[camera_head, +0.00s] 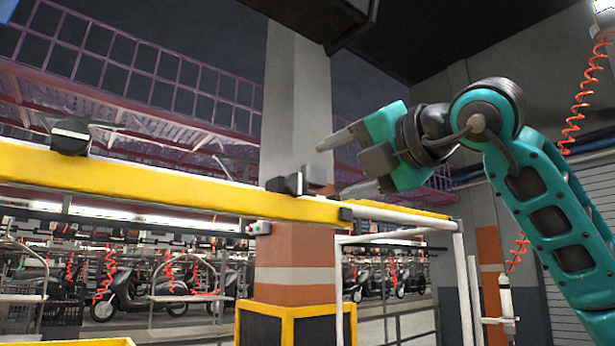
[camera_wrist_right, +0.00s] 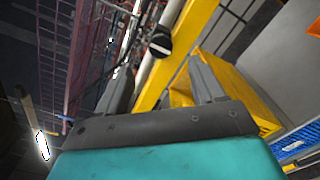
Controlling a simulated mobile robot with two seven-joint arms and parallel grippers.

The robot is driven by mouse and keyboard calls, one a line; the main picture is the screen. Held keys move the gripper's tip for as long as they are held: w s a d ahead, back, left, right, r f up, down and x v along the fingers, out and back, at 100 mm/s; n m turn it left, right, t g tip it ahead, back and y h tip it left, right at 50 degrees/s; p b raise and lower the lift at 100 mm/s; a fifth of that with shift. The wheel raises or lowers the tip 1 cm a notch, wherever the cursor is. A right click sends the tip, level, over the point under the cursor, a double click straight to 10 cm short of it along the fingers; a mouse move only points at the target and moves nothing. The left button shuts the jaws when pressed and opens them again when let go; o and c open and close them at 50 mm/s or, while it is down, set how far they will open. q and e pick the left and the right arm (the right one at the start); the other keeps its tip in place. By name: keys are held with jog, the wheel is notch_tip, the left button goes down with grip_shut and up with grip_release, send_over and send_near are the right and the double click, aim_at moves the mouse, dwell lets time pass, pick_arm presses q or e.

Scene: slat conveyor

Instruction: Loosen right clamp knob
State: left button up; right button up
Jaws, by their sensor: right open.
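The right clamp knob (camera_head: 283,184) is small and black and sits on the yellow beam (camera_head: 170,187) in front of the pillar in the head view. My right gripper (camera_head: 332,170) is open, its two grey fingers pointing left, just right of the knob and apart from it. In the right wrist view, a round black knob with a pale bar (camera_wrist_right: 160,42) shows ahead, between the lines of the two open fingers (camera_wrist_right: 166,68). Nothing is between the fingers. My left gripper is not in view.
Another black knob (camera_head: 70,136) sits at the beam's left end. A grey pillar (camera_head: 297,100) rises behind the beam. A white tube frame (camera_head: 400,215) stands below my right gripper. Red coiled hoses hang at the right. Scooters stand far behind.

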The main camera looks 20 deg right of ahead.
aim_at(301, 183)
jog(key=p+x, duration=0.1)
jog(key=x, duration=0.7)
jog(key=shift+w+a+f+p, duration=0.15)
jog(key=shift+w+p, duration=0.1)
jog(key=shift+p, duration=0.15)
jog(key=c, duration=1.1)
